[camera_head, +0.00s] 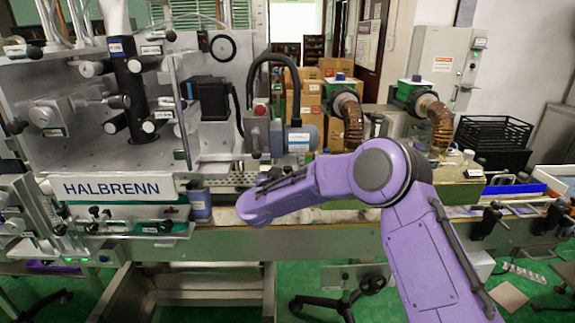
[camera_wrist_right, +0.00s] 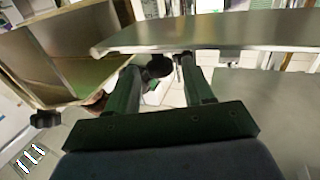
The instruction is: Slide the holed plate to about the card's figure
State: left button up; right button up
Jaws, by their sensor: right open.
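My right arm comes in from the right in the head view, and its wrist end (camera_head: 262,203) is low in front of the labelling machine's front rail. The fingers there are hidden or too small to make out. In the right wrist view my right gripper (camera_wrist_right: 157,72) is open. A round black knob (camera_wrist_right: 155,65) shows between the fingertips, below a metal edge; I cannot tell whether they touch it. A perforated strip (camera_head: 236,179) shows behind the wrist, but I cannot tell whether it is the holed plate. I cannot make out the card. My left gripper is not in view.
The machine marked HALBRENN (camera_head: 112,189) stands at the left, with rods and black knobs. A blue-labelled container (camera_head: 199,205) stands beside my right wrist. A long metal edge (camera_wrist_right: 215,35) crosses above the fingers in the wrist view. A black crate (camera_head: 492,132) is at the right.

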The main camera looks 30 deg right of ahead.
jog(key=shift+x, duration=1.2)
grip_shut()
jog(key=shift+w+r+p, duration=0.1)
jog(key=shift+r+p, duration=0.5)
jog(key=shift+p, duration=0.3)
grip_release()
jog(key=shift+f, duration=0.1)
